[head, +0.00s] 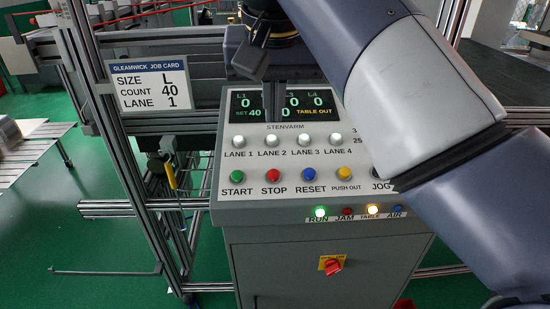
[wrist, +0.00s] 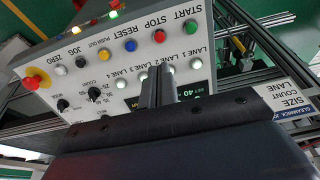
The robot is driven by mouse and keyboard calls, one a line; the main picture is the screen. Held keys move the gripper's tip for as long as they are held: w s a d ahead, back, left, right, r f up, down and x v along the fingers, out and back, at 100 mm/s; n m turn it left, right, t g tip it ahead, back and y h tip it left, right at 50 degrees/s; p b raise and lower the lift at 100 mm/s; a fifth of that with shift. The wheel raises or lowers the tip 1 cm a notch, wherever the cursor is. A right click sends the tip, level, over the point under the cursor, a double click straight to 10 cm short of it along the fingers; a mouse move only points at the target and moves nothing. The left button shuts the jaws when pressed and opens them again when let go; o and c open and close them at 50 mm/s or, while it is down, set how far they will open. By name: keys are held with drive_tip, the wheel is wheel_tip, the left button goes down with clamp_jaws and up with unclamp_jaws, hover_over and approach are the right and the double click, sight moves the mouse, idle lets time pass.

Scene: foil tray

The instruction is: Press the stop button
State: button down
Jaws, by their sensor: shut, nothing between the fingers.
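The red stop button (head: 272,175) is on the grey control panel (head: 225,205), between the green start button (head: 237,176) and the blue reset button (head: 308,173). In the wrist view, the stop button (wrist: 159,36) is in plain sight beyond my fingertips, with nothing touching it. My gripper (head: 274,118) is shut and empty, pointing down in front of the panel's display (head: 310,103) and hiding part of it. In the wrist view, my gripper (wrist: 160,72) overlaps the row of white lane buttons near lane 2, apart from the stop button.
White lane buttons (head: 304,140) lie between the display and the coloured row. A yellow push-out button (head: 344,173) is right of reset. A red mushroom knob (wrist: 38,79) shows at the panel's end. Aluminium framing and a job card (head: 150,86) stand at left.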

sight(274, 175)
drive_tip(key=shift+f, duration=0.1)
drive_tip(key=x, duration=1.4)
drive_tip(key=shift+b+x, duration=0.5)
drive_tip(key=shift+x, duration=0.35)
drive_tip(key=shift+s+f, duration=0.2)
drive_tip(key=shift+s, duration=0.05)
drive_tip(key=shift+r+p, duration=0.45)
drive_tip(key=shift+p, duration=0.05)
drive_tip(key=p+v, duration=0.2)
drive_tip(key=v, duration=1.2)
drive_tip(key=shift+r+p, duration=0.25)
drive_tip(key=shift+p, duration=0.1)
